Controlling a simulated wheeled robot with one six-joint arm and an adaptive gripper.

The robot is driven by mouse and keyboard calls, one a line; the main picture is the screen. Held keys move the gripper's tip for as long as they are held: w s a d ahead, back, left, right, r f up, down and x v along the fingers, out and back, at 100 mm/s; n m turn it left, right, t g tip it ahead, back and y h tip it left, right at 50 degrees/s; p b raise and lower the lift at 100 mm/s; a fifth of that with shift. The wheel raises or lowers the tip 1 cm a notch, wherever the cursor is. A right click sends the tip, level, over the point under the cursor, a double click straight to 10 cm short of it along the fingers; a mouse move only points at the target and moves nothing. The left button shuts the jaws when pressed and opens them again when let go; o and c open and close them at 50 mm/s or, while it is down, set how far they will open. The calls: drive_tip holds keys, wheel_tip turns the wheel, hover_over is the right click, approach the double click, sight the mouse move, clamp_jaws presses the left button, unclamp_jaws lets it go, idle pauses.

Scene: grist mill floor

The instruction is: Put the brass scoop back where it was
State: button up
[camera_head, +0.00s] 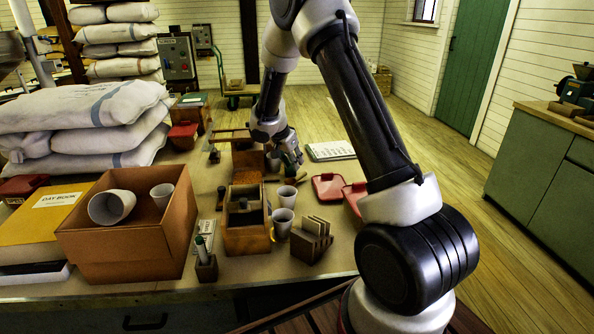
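My gripper (293,166) is over the far middle of the table, pointing down among a wooden box and cups. It is small and dark in this view, and I cannot tell whether its fingers are open or shut or hold anything. I cannot make out the brass scoop with certainty. A wooden box with compartments (259,239) stands nearer on the table, with dark things inside. A small dark-handled object (221,195) stands to its left.
Cups (282,223) and a wooden card holder (311,243) stand right of the compartment box. A cardboard box (123,254) holding two cups is at left, before stacked sacks (80,105). Red trays (327,188) and a white pad (330,151) lie at right. My arm hides part of the table.

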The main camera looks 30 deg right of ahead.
drive_tip(key=s+d+r+n+y, duration=0.1)
drive_tip(key=s+r+n, duration=0.1)
drive_tip(key=s+r, duration=0.8)
drive_tip(key=s+r+n, duration=0.2)
drive_tip(key=s+r, duration=0.5)
drive_tip(key=r, duration=0.5)
drive_tip(key=s+a+r+n+t+y, duration=0.1)
drive_tip(key=s+n, duration=0.3)
drive_tip(key=s, duration=0.8)
drive_tip(key=s+a+r+n+t+y, duration=0.1)
drive_tip(key=s+a+n+y, duration=0.1)
drive_tip(key=s, duration=0.9)
drive_tip(key=a+n, duration=0.1)
drive_tip(key=n, duration=0.1)
drive_tip(key=shift+s+r+n+y, duration=0.3)
drive_tip(key=shift+s, duration=0.05)
drive_tip(key=shift+d, duration=0.15)
